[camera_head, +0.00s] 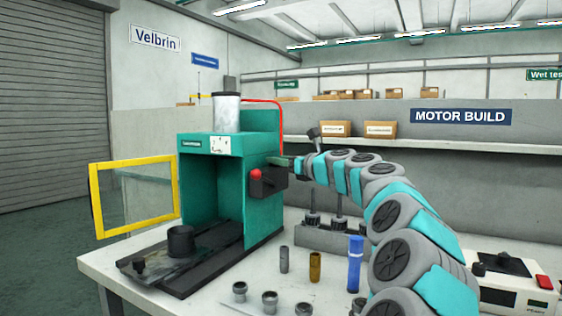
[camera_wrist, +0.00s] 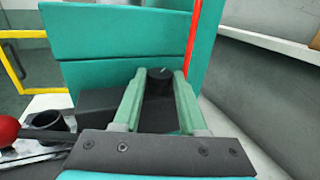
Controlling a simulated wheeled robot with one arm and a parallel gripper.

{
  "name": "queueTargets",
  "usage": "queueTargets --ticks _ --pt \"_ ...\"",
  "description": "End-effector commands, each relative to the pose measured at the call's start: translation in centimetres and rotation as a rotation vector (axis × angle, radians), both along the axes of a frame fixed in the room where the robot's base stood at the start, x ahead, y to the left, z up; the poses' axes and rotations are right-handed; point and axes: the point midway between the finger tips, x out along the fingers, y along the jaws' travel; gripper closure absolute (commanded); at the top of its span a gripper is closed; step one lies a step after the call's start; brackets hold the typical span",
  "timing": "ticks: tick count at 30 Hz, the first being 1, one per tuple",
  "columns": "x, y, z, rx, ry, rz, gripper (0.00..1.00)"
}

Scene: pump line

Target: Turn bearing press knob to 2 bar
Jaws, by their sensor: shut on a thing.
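The knob sits against the green press wall. I cannot read its pressure setting, and the knob is not clear in the head view.
A black box with a red ball (camera_head: 256,174) sits just below my gripper. A red hose (camera_wrist: 193,35) runs close to the right finger. The yellow-framed guard (camera_head: 95,203) stands open at left. Several cylinders, including a blue one (camera_head: 355,264), stand on the bench (camera_head: 215,297).

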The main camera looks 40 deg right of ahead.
Motion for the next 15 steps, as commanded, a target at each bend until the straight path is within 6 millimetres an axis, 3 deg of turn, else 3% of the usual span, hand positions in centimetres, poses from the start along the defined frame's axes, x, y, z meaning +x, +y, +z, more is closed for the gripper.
queueTargets --ticks 15 --pt "-0.09 0.46 0.04 -0.003 -0.001 -0.182 1.00"
